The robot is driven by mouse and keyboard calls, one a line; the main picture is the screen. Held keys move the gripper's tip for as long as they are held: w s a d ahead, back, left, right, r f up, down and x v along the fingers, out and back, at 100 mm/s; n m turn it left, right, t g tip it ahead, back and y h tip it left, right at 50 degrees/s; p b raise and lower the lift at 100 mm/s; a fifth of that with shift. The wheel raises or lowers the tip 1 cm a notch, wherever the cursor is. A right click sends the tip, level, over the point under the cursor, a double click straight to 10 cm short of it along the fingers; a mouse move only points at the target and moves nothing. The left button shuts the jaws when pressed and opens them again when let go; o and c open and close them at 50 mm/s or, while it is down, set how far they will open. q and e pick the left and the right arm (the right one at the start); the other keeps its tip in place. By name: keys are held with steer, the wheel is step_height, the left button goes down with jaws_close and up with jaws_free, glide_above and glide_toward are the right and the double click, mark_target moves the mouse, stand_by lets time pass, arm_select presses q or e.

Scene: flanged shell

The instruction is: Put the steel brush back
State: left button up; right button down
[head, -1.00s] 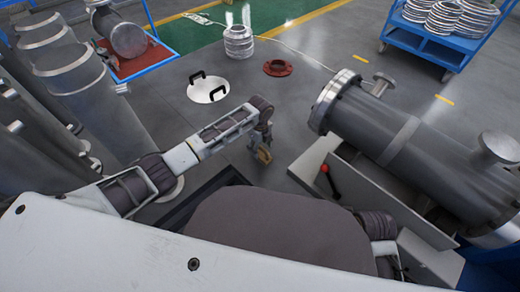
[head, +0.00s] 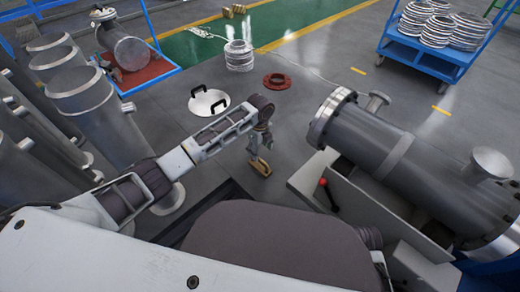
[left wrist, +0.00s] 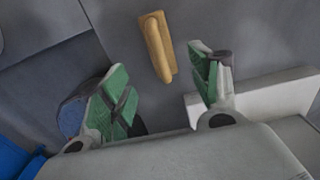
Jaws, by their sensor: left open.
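The steel brush shows its tan wooden back (head: 260,168) just below my left gripper (head: 261,148) in the head view. In the left wrist view the brush (left wrist: 158,47) lies beyond the green-padded fingers, between their directions, with clear gaps on both sides. My left gripper (left wrist: 163,88) is open and empty, its fingers spread wide. The bristles are not visible. I cannot tell for sure whether the brush rests on the grey floor. My right gripper is not in view.
A large flanged steel shell (head: 405,165) lies on a stand at the right. A white round plate with black handles (head: 209,103), a red flange (head: 277,81) and stacked rings (head: 239,57) stand on the floor beyond. Steel cylinders (head: 85,105) stand left.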

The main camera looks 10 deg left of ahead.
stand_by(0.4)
arm_select(q)
steer(key=shift+s+d+f, duration=0.3)
steer(key=shift+s+d, duration=0.1)
steer(key=shift+s, duration=0.05)
steer(key=s+d+f+n+t+h, duration=0.1)
steer(key=s+d+n+h, duration=0.1)
steer(key=s+d+n, duration=0.3)
steer(key=s+d+f+n+t+h, duration=0.1)
steer(key=s+n, duration=0.2)
steer(key=s, duration=0.4)
steer(key=s+a+f+n, duration=0.2)
steer(key=s+a+n, duration=0.4)
steer(key=s+n, duration=0.1)
steer(key=s+a+f+n+y, duration=0.1)
steer(key=s+a+f+n, duration=0.1)
steer(key=s+a+n, duration=0.4)
steer(key=shift+s+f+n+t+y, duration=0.3)
steer(key=shift+s+n, duration=0.3)
steer(key=shift+s, duration=0.65)
steer(key=shift+a, duration=0.1)
stand_by(1.0)
